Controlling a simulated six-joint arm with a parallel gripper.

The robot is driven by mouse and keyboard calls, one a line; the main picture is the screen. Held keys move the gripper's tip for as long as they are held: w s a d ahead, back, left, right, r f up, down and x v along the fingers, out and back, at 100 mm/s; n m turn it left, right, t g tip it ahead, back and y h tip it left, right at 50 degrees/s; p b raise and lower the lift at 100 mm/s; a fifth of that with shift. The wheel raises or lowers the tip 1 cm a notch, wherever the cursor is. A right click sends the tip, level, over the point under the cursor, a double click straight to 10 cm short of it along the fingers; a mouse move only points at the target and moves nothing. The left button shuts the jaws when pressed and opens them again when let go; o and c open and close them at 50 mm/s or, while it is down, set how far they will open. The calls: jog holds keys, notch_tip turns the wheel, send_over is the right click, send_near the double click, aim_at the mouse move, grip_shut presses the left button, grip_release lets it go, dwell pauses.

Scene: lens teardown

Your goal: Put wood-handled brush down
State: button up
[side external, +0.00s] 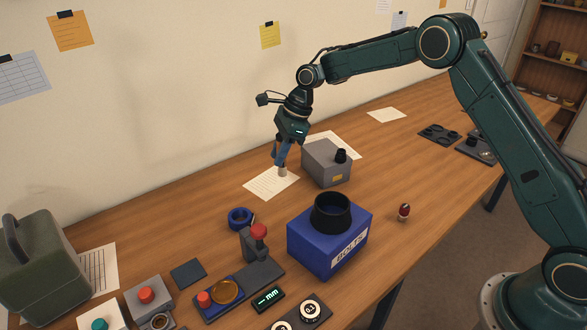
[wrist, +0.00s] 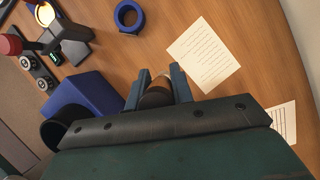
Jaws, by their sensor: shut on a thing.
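My gripper (side external: 280,160) is shut on the wood-handled brush (side external: 283,171) and points down at the back of the table. The pale lower end of the brush shows below the fingers, over or at the edge of a printed sheet (side external: 265,187). I cannot tell whether it touches the surface. In the wrist view the brown brush (wrist: 155,97) sits between the two blue fingers of my gripper (wrist: 160,80). Much of the brush is hidden by the fingers and the gripper body.
A grey box (side external: 322,168) with a black knob stands close right of my gripper. A blue box labelled BOLTS (side external: 314,243), holding a black ring, stands nearer the front. A blue ring (side external: 239,218) lies left. Bare wood is free between the blue ring and the sheet.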

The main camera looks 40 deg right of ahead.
jog(key=shift+f, duration=2.3)
jog(key=shift+f, duration=0.1)
jog(key=shift+f, duration=2.05)
jog(key=o, duration=1)
jog(key=shift+f, duration=0.1)
jog(key=v, duration=1.2)
jog(key=shift+s, duration=0.1)
